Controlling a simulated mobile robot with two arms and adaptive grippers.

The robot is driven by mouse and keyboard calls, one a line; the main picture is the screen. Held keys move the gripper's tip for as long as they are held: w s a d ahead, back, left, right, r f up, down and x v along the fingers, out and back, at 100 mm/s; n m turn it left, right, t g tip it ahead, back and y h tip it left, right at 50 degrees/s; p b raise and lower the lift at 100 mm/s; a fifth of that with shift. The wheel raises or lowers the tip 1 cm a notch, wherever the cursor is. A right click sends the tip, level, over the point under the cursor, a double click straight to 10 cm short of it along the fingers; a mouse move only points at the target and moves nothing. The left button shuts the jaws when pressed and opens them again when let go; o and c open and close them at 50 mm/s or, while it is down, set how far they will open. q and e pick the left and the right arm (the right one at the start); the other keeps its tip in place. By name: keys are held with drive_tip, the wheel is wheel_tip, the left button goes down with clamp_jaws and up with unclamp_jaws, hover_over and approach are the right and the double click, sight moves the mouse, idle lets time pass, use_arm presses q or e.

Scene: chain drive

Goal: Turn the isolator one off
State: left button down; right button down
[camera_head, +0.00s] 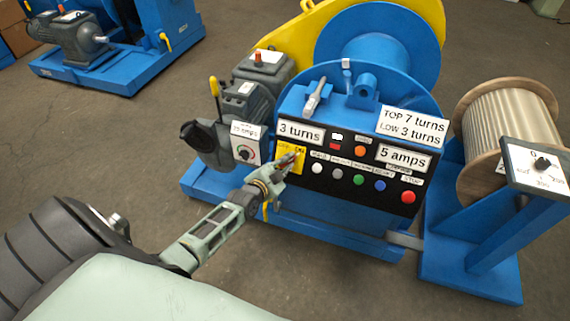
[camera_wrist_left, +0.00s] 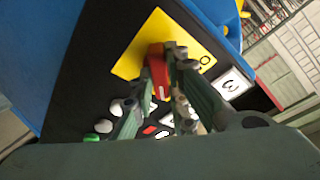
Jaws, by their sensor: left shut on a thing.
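The isolator is a yellow plate (camera_head: 283,163) with a red handle, on the left of the black control panel of the blue machine. In the left wrist view, the red handle (camera_wrist_left: 157,73) stands out from the yellow plate (camera_wrist_left: 145,42). My left gripper (camera_head: 293,160) reaches the isolator from the lower left in the head view. Its fingers (camera_wrist_left: 174,55) are shut on the red handle. The gripper hides much of the handle in the head view, so I cannot read its setting. My right gripper is not in view.
Several push buttons, including a red one (camera_head: 408,197), sit right of the isolator. A cable drum (camera_head: 508,115) and a dial on a blue post (camera_head: 538,165) stand right. The floor in front is clear.

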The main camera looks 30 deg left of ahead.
use_arm(q)
drive_tip(key=n+y, duration=0.1)
drive_tip(key=n, duration=0.4)
drive_tip(key=shift+d+p, duration=0.1)
drive_tip(key=shift+p, duration=0.3)
drive_tip(key=n, duration=0.2)
drive_tip(key=n+y+p, duration=0.1)
drive_tip(key=n, duration=0.2)
drive_tip(key=shift+y, duration=0.3)
drive_tip(key=n+y+p, duration=0.1)
drive_tip(key=n, duration=0.4)
drive_tip(key=shift+n+g+y+p, duration=0.6)
drive_tip(key=shift+n, duration=2.1)
